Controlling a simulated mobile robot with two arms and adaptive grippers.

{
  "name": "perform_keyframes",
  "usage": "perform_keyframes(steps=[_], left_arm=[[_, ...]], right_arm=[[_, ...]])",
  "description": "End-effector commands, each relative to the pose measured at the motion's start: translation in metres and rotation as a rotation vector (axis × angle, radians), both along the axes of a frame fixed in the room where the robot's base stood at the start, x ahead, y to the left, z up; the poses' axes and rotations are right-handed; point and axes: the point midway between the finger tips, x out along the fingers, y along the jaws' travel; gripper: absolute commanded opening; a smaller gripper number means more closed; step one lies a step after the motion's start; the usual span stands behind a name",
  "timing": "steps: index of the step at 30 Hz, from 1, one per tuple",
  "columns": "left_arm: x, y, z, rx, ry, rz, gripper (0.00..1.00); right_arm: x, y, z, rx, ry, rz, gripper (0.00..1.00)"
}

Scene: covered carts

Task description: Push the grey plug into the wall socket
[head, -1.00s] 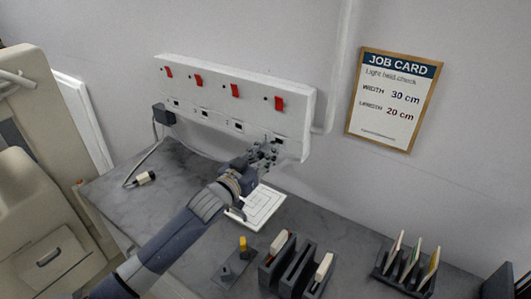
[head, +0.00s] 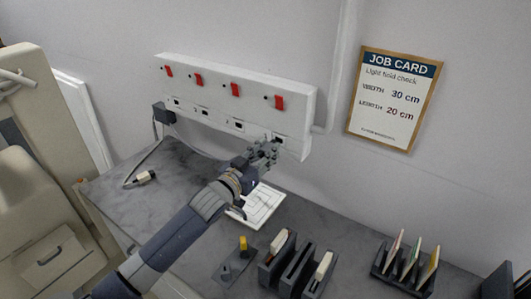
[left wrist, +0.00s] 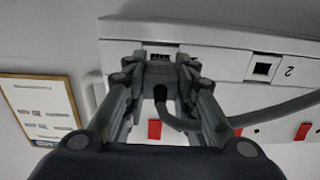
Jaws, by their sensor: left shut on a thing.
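The grey plug (left wrist: 160,76) is between the fingers of my left gripper (left wrist: 160,68), which is shut on it. Its grey cable (left wrist: 240,117) bends away to the right in the left wrist view. The white wall socket strip (head: 215,105) has a row of dark sockets and several red switches. In the head view my left gripper (head: 264,152) is at the lower edge of the strip, by the rightmost socket. In the left wrist view that socket (left wrist: 160,54) shows partly just beyond the plug. I cannot tell whether they touch. My right gripper is not in view.
A black box (head: 163,114) is at the strip's left end, with a cable down to the bench (head: 190,180). A white-and-black connector (head: 146,177) lies there. A white marked plate (head: 262,207) is below my gripper. Racks (head: 300,268) stand in front. A job card (head: 395,98) hangs right.

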Motion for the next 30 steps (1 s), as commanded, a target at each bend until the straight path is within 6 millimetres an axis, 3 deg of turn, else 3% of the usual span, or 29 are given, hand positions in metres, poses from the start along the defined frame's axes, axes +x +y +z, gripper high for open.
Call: perform_keyframes(steps=[30], left_arm=[[0.022,-0.015,0.0,-0.001,-0.002,-0.001,0.0]], right_arm=[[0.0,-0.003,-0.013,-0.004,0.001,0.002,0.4]])
